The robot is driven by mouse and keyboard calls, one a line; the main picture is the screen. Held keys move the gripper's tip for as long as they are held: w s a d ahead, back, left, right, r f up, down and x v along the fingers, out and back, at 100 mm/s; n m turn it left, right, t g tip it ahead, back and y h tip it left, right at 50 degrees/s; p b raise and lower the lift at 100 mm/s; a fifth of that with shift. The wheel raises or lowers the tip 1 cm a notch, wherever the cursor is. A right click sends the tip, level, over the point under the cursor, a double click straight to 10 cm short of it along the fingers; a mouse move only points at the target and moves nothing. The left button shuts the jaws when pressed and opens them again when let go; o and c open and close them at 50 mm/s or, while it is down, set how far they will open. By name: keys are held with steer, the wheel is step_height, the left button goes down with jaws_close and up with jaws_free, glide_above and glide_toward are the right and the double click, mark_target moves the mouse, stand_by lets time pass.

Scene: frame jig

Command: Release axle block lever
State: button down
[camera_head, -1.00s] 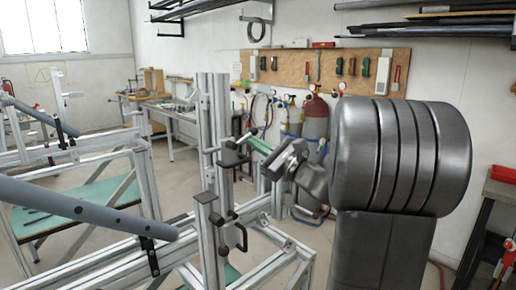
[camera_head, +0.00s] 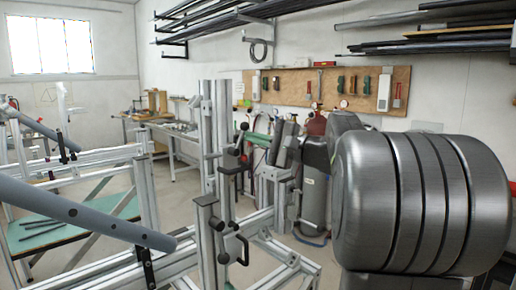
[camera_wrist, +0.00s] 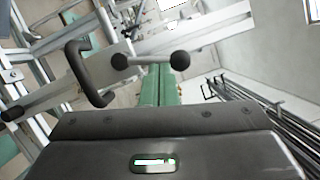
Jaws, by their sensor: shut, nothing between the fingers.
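The metal jig upright (camera_head: 222,130) carries black clamp blocks and handles. A rod with a black ball at each end (camera_wrist: 150,61) lies crosswise just past my fingertips in the wrist view; I cannot tell if they touch. A curved black handle (camera_wrist: 84,72) is to its left. In the head view a looped black handle (camera_head: 241,250) sits lower on the upright. Which of these is the axle block lever is unclear. My gripper (camera_wrist: 159,72) has green fingers, shut and empty; in the head view the gripper (camera_head: 258,139) is beside the upright, partly hidden.
A grey tube (camera_head: 85,213) crosses the jig frame at the left. Gas cylinders (camera_head: 316,125) stand behind my arm, below a tool board (camera_head: 325,88) on the wall. A workbench (camera_head: 172,132) is at the back. Long bars on a rack (camera_wrist: 262,115) show at the right in the wrist view.

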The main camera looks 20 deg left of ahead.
steer(key=shift+s+a+r+n+h+b, duration=0.15)
steer(key=shift+s+n+h+b, duration=0.1)
steer(key=shift+n, duration=0.45)
steer(key=shift+s+a+r+n+h+b, duration=0.15)
steer(key=shift+s+n+h+b, duration=0.1)
steer(key=shift+n, duration=0.45)
